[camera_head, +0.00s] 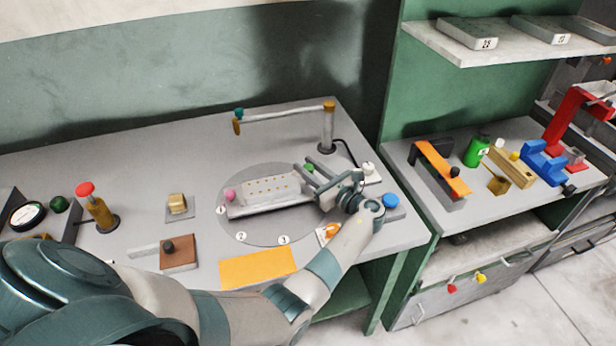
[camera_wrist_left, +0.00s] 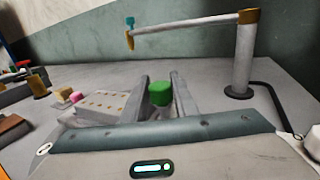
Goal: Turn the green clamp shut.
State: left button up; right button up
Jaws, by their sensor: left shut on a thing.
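The green clamp (camera_head: 308,168) is a small green knob at the right end of a pale block (camera_head: 268,190) on a round grey plate. In the left wrist view the green clamp (camera_wrist_left: 160,93) stands between the two fingers. My left gripper (camera_head: 311,176) reaches in from the right side of the plate, its fingers on either side of the knob and shut on it. The same gripper shows in the left wrist view (camera_wrist_left: 160,88). The clamp's lower part is hidden by the gripper. A pink knob (camera_head: 231,195) sits at the block's left end. My right gripper is not in view.
A post (camera_head: 328,130) with a horizontal arm stands behind the plate. A blue button (camera_head: 391,201) and a white knob (camera_head: 368,168) lie to the right. An orange mat (camera_head: 258,267) lies in front; a red-topped handle (camera_head: 97,207) stands left.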

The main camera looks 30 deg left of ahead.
pick_arm(q)
jog(key=g+b, duration=0.1)
jog(key=n+g+b, duration=0.2)
jog(key=shift+f+y, duration=0.25)
jog(key=shift+y, duration=0.05)
jog(key=shift+r+n+g+b, duration=0.25)
jog(key=shift+n+g+b, duration=0.45)
jog(key=shift+g, duration=0.5)
jog(key=o, duration=1.1)
jog(key=shift+c, duration=0.2)
